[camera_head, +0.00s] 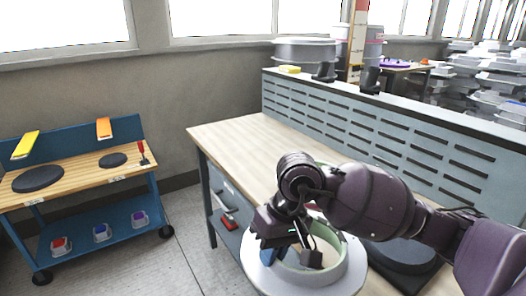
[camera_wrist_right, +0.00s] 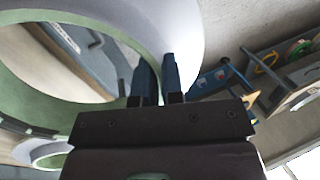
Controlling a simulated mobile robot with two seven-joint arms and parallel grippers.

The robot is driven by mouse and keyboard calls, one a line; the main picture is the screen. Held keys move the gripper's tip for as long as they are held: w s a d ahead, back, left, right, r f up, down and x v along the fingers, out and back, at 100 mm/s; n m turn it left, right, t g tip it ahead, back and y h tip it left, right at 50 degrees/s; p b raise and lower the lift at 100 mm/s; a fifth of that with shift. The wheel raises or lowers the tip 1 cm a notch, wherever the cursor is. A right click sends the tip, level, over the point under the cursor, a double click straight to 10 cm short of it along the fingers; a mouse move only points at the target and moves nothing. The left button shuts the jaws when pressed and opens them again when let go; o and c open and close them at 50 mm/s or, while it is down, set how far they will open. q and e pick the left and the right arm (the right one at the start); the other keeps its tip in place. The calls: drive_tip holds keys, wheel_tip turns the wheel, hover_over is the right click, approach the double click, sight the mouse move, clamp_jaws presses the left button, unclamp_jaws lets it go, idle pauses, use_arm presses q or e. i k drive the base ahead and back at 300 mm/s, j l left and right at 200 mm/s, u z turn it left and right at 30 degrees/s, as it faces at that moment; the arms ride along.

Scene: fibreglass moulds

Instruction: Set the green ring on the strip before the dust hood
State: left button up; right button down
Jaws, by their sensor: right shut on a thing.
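My right gripper (camera_head: 290,246) is shut on the wall of a large ring (camera_head: 335,276), white outside and pale green inside. The ring is at the bottom of the head view, over the bench's near edge; I cannot tell whether it touches anything below. In the right wrist view the blue fingers of the right gripper (camera_wrist_right: 158,88) close on the ring's wall (camera_wrist_right: 110,50). The slotted grey-blue panel (camera_head: 390,128) behind the bench may be the dust hood; the wooden bench top (camera_head: 245,140) runs before it. My left gripper is not in view.
A dark round disc (camera_head: 405,252) lies right of the ring, partly behind my arm. A blue cart (camera_head: 80,178) with dark discs and coloured cups stands left. Stacked grey moulds (camera_head: 490,75) lie beyond the panel. The bench's left end is clear.

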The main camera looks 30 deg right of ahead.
sight(268, 153)
drive_tip(key=i+j, duration=0.1)
drive_tip(key=i, duration=0.55)
drive_tip(key=i+j, duration=0.1)
drive_tip(key=i, duration=0.5)
drive_tip(key=i+j+z, duration=0.1)
drive_tip(key=i, duration=0.55)
drive_tip(key=i+j, duration=0.15)
drive_tip(key=i, duration=0.5)
drive_tip(key=i+j, duration=0.15)
drive_tip(key=i, duration=0.45)
drive_tip(key=i+z, duration=0.1)
drive_tip(key=z, duration=1.05)
